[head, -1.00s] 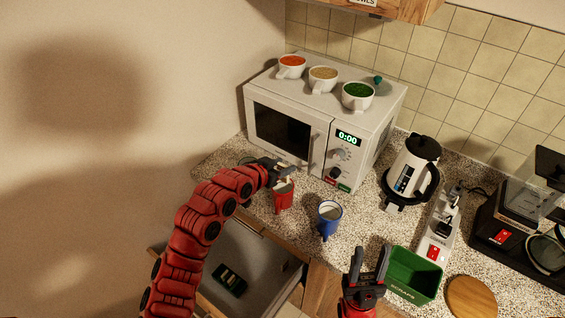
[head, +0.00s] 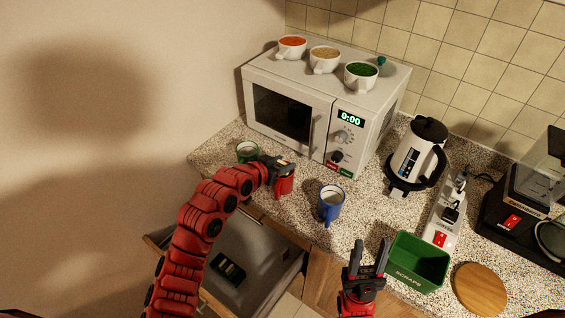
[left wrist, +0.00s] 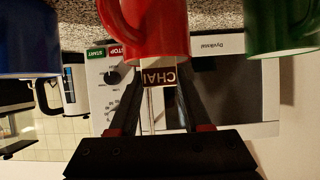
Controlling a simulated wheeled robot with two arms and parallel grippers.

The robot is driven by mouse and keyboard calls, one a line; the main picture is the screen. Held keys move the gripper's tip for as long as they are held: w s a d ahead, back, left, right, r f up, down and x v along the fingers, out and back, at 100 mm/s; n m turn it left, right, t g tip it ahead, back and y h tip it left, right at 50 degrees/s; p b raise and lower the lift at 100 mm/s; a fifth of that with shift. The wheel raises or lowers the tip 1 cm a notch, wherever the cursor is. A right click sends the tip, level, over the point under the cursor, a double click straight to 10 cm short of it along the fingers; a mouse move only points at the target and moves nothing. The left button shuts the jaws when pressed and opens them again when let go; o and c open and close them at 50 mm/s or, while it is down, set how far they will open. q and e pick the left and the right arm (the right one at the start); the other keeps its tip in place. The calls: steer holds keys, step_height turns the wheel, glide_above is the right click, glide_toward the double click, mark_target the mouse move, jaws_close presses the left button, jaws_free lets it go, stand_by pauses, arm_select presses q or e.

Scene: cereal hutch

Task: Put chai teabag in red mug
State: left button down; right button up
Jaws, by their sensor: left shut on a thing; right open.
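The red mug (head: 284,187) stands on the counter in front of the microwave. My left gripper (head: 284,163) is right at its mouth and hides part of it. In the left wrist view, which is upside down, the chai teabag's dark CHAI label (left wrist: 160,76) shows between the fingers, against the red mug (left wrist: 160,30). My left gripper (left wrist: 160,100) is shut on the chai teabag. I cannot tell how much of the teabag is inside the mug. My right gripper (head: 368,246) is open and empty near the counter's front edge.
A blue mug (head: 330,205) stands to the right and a green mug (head: 246,151) to the left. Behind is the microwave (head: 328,150) with several cups on top. A green scraps bin (head: 419,275) is at right. An open drawer (head: 292,280) is below the counter.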

arm_select(q)
steer(key=shift+c, duration=1.4)
jaws_free()
steer(key=shift+s+a+r, duration=0.15)
steer(key=shift+s+a, duration=0.2)
steer(key=shift+a, duration=0.05)
steer(key=v, duration=1.6)
steer(key=shift+s, duration=0.2)
steer(key=shift+r, duration=0.1)
